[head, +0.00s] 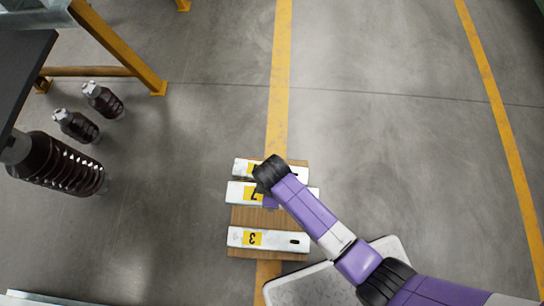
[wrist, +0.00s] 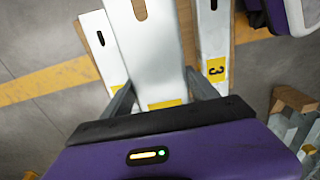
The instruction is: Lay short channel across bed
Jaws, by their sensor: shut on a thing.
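Three white channels with yellow labels are at a wooden board on the floor. The middle one, marked 7 (head: 238,193), is between the fingers of my gripper (wrist: 162,90), which is shut on it. This channel (wrist: 150,60) looks larger than its neighbours in the wrist view; I cannot tell how far it is above the board. The channel marked 3 (head: 275,239) lies nearer, and shows right of the held one in the wrist view (wrist: 213,40). The third channel (head: 243,167) lies on the far side, partly hidden by my wrist. I cannot identify the bed for certain.
The wooden board (head: 265,217) lies across a yellow floor line (head: 278,100). Several dark ribbed insulators (head: 60,165) stand at left beside a yellow-legged frame (head: 120,40). A pale speckled slab (head: 310,287) is at the bottom. Floor at the upper right is clear.

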